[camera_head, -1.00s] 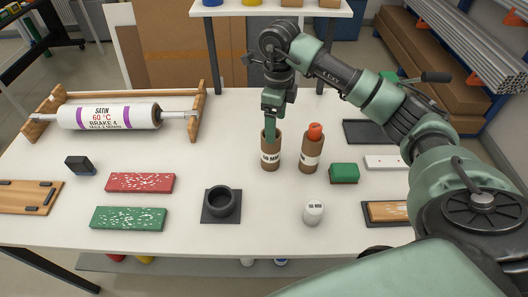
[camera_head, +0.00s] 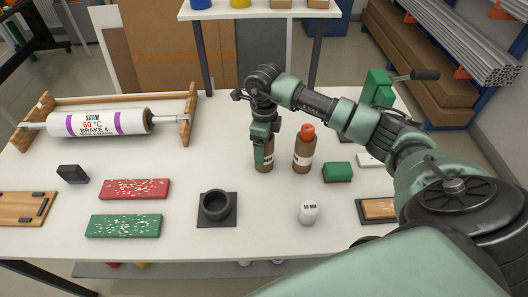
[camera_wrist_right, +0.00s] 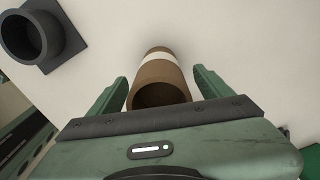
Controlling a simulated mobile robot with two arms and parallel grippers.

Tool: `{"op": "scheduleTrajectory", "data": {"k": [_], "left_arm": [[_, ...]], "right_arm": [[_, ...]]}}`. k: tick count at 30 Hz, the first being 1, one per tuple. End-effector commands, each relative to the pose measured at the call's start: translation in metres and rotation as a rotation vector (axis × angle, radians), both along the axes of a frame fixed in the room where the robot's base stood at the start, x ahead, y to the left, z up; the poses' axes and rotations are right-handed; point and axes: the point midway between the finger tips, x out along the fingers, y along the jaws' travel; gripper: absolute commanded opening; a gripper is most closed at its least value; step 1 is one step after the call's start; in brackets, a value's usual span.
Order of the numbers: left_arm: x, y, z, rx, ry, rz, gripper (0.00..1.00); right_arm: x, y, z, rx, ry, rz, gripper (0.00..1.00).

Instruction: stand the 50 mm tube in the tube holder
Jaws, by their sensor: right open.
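A brown tube with a white label (camera_head: 266,168) stands upright on the table, mostly behind my right gripper. My right gripper (camera_head: 263,153) points down over it and is open. In the right wrist view the tube (camera_wrist_right: 158,73) lies between the two spread fingers (camera_wrist_right: 160,88), its open mouth towards the camera, with gaps visible at both sides. The black tube holder (camera_head: 217,206), a round cup on a square plate, stands empty at the front left of the tube. It also shows in the right wrist view (camera_wrist_right: 62,40). My left gripper is not in view.
A second brown tube with an orange top (camera_head: 304,155) stands close right of the gripper. A small white cylinder (camera_head: 308,212), apparently labelled 50 MM, stands in front. A green block (camera_head: 338,172) is to the right; red (camera_head: 135,189) and green (camera_head: 124,226) boards lie left.

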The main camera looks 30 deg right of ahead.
Motion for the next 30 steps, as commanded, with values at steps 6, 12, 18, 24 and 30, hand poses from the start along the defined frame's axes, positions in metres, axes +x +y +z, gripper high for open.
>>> {"op": "scheduleTrajectory", "data": {"k": [6,12,18,24,30], "left_arm": [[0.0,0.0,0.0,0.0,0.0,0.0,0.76],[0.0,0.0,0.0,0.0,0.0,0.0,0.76],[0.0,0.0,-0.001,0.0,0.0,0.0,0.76],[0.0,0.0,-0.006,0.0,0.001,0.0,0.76],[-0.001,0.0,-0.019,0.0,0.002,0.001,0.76]], "right_arm": [[0.0,0.0,0.0,0.0,0.0,0.0,0.44],[0.0,0.0,0.001,0.0,-0.001,0.0,0.11],[0.001,0.0,0.002,0.0,-0.001,0.0,0.11],[0.002,0.0,0.017,0.0,-0.004,-0.002,0.11],[0.002,0.0,0.059,-0.001,-0.01,0.0,0.11]]}}
